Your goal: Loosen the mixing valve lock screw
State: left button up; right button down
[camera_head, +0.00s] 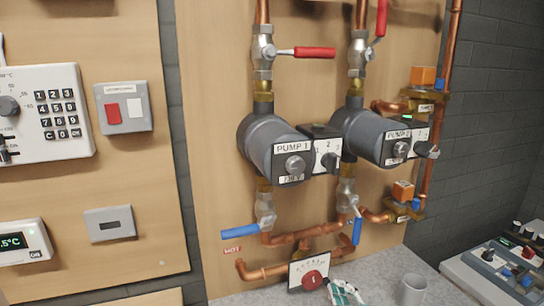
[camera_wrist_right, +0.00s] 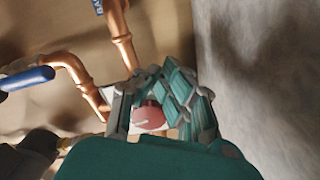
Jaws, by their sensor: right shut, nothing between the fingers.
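The mixing valve (camera_head: 309,273) has a white scale plate and a round red knob (camera_head: 312,281), low on the copper pipework in the head view. The red knob (camera_wrist_right: 149,116) also shows in the right wrist view, partly hidden behind my fingers. I cannot make out the lock screw. My right gripper (camera_head: 345,292), teal and grey, is just right of the knob at the bottom of the head view. In the wrist view my right gripper (camera_wrist_right: 160,85) is shut and empty, close by the knob; I cannot tell whether it touches. My left gripper is not in view.
Pump 1 (camera_head: 285,150) and pump 2 (camera_head: 380,132) are above the valve. A blue lever (camera_head: 240,231) is to its upper left, another blue lever (camera_head: 357,232) to its upper right. A switch panel (camera_head: 500,267) lies further right.

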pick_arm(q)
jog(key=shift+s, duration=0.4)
pick_arm(e)
jog(key=shift+w+r, duration=0.25)
jog(key=shift+w, duration=0.15)
pick_arm(q)
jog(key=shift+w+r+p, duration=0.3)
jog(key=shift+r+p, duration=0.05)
jog(key=shift+p, duration=0.05)
pick_arm(e)
jog(key=shift+s+a, duration=0.15)
jog(key=shift+a, duration=0.35)
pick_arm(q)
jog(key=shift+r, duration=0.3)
pick_arm(e)
jog(key=shift+f, duration=0.15)
pick_arm(q)
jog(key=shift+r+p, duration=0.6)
jog(key=shift+p, duration=0.25)
pick_arm(e)
jog(key=shift+s+a+f, duration=0.1)
jog(key=shift+a+f, duration=0.1)
jog(key=shift+f, duration=0.2)
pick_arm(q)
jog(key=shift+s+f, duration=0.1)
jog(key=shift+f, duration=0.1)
pick_arm(e)
jog(key=shift+d+f, duration=0.15)
jog(key=shift+d, duration=0.05)
